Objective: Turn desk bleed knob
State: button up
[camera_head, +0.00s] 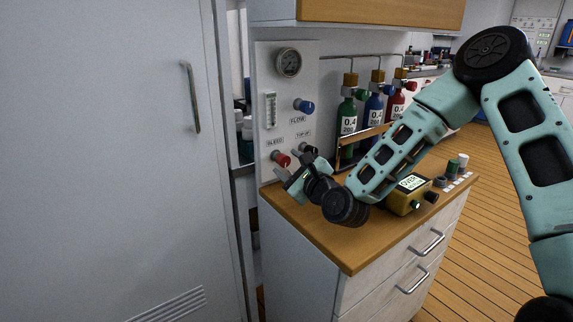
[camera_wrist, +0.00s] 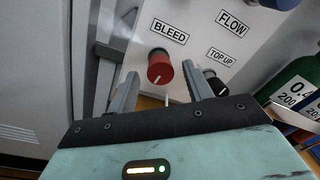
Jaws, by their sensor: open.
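The red bleed knob (camera_head: 281,159) sticks out low on the left of the pale fill panel (camera_head: 262,135). In the wrist view the red knob (camera_wrist: 160,68) sits under the BLEED label, with a white mark on its lower face. My gripper (camera_head: 290,174) is close in front of the panel, just below and right of the knob in the head view. In the wrist view its two fingers (camera_wrist: 160,82) are apart, one to each side of the knob's image. Contact with the knob cannot be told.
A black TOP UP knob (camera_wrist: 215,82) is close to the right finger. A blue FLOW knob (camera_head: 304,106) and gauge (camera_head: 289,63) are higher up. Gas bottles (camera_head: 348,128) stand behind my arm. A yellow device (camera_head: 408,194) is on the wooden desk top (camera_head: 350,249).

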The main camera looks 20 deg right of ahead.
jog(key=shift+x, duration=0.8)
jog(key=c, duration=1)
jog(key=shift+o, duration=0.2)
